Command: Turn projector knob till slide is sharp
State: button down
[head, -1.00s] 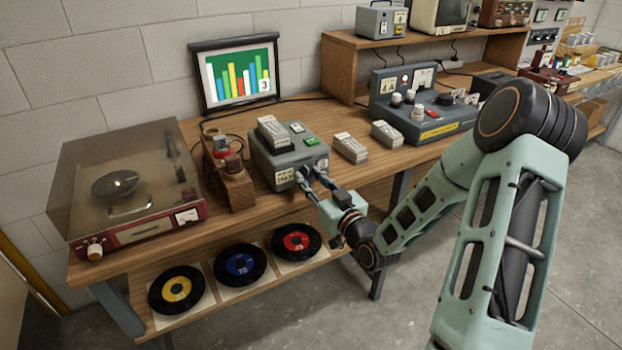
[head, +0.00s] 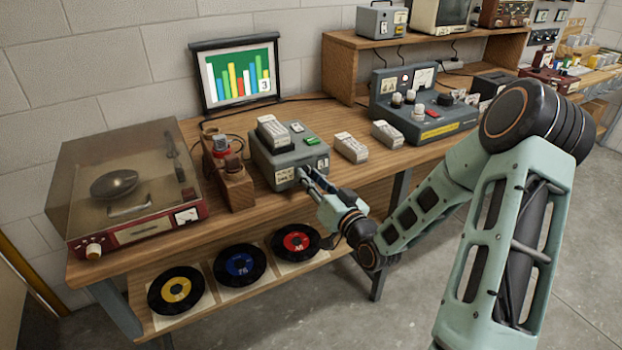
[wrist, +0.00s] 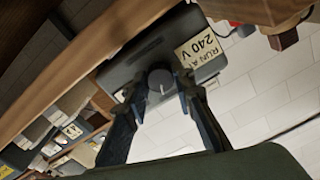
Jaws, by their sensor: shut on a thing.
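The slide projector (head: 289,158) is a grey-green box on the bench, with a white-grey slide tray on top and a green button. Its knob (wrist: 160,80) is round and grey with a light pointer line, on the front face beside a "RUN A 240 V" label. My gripper (head: 304,174) is at the projector's front. In the wrist view my gripper (wrist: 163,92) has one finger on each side of the knob, shut on it. The screen (head: 238,76) behind shows a coloured bar chart with a "3"; its bars look clear-edged at this size.
A record player (head: 125,195) with a tinted lid stands at the left. A wooden block with bottles (head: 228,180) is close to the projector's left. Two slide trays (head: 350,147) lie to its right. A control box (head: 420,110) stands farther right. Records (head: 240,265) lie on the lower shelf.

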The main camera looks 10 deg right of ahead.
jog(key=c, duration=1.6)
grip_release()
jog(key=shift+s, duration=0.1)
jog(key=v, duration=0.7)
jog(key=shift+s, duration=0.2)
